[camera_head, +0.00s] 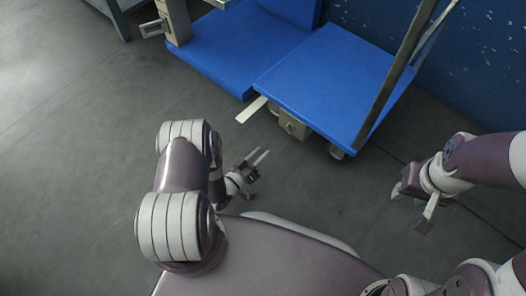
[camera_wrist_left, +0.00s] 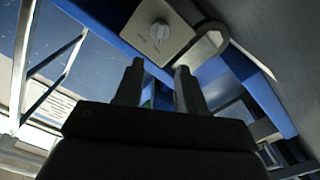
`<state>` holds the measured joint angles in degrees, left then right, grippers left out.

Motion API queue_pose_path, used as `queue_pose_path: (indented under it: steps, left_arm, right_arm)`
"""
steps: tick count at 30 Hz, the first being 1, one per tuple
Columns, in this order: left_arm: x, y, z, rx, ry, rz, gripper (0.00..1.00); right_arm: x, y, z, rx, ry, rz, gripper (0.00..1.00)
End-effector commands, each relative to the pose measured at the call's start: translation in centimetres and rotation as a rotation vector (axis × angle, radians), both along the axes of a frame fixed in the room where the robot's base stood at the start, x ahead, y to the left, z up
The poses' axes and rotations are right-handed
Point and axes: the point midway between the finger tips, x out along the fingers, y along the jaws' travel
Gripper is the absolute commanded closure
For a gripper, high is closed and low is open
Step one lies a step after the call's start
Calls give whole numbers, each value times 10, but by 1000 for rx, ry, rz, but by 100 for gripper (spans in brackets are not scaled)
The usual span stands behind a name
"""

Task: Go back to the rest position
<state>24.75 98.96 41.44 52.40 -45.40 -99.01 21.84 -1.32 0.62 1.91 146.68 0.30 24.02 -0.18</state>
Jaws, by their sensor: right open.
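My left gripper (camera_head: 256,160) hangs over the grey floor near the middle of the head view, in front of the blue cart. Its two fingers are apart with nothing between them. The left wrist view shows the same two dark fingers (camera_wrist_left: 158,92) spread and empty. My right gripper (camera_head: 412,203) is at the right of the head view, low over the floor. Its fingers are apart and I see nothing held between them.
A blue wheeled cart (camera_head: 325,80) with a grey post stands ahead. A blue platform (camera_head: 225,55) adjoins it on the left. A metal plate (camera_head: 251,109) juts from the cart toward my left gripper. A control box with a knob (camera_wrist_left: 159,32) shows in the wrist view. Floor at left is clear.

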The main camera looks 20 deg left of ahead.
Motion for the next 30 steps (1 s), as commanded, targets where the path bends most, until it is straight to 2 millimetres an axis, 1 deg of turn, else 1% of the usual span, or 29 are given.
queue_pose_path:
  steps: [8,10,11,13,14,15,16,17,18,19,20,21,22,23,24,26,27,29,30]
  left_arm:
    - [1,0,0,0,0,0,61]
    - [7,2,6,16,8,-1,61]
    - [15,4,11,34,20,-1,61]
    - [46,12,36,115,78,-1,61]
    - [63,17,52,165,119,1,61]
    - [88,24,80,243,186,5,61]
    - [106,29,105,306,244,11,61]
    - [120,33,133,368,309,17,61]
    - [131,36,172,443,399,27,61]
    - [134,37,203,494,468,33,61]
    - [132,37,234,539,538,38,61]
    - [122,35,273,589,628,42,61]
    - [111,32,301,618,694,43,61]
    - [96,29,326,640,756,40,61]
    - [73,24,357,663,833,33,61]
    - [36,15,396,684,936,17,61]
    - [10,9,418,693,999,2,61]
    - [-30,0,447,698,1084,-25,61]
    - [-57,-5,464,698,1137,-45,61]
  right_arm:
    - [0,0,0,0,0,0,57]
    - [0,0,4,0,0,0,57]
    - [0,0,7,0,0,0,57]
    - [0,0,21,0,0,0,57]
    - [0,0,29,0,0,0,57]
    - [0,0,41,0,0,0,57]
    - [0,0,51,0,0,0,57]
    - [0,0,61,0,0,0,57]
    - [0,0,73,0,0,0,57]
    - [0,0,81,0,-1,0,57]
    - [0,0,89,0,-1,0,57]
    - [0,0,99,0,-1,0,57]
    - [0,0,106,0,0,0,57]
    - [0,0,112,0,0,0,57]
    - [0,0,119,0,0,0,57]
    - [0,0,130,0,0,0,57]
    - [0,0,136,0,0,0,57]
    - [0,0,144,0,0,0,57]
    - [0,0,150,0,0,0,57]
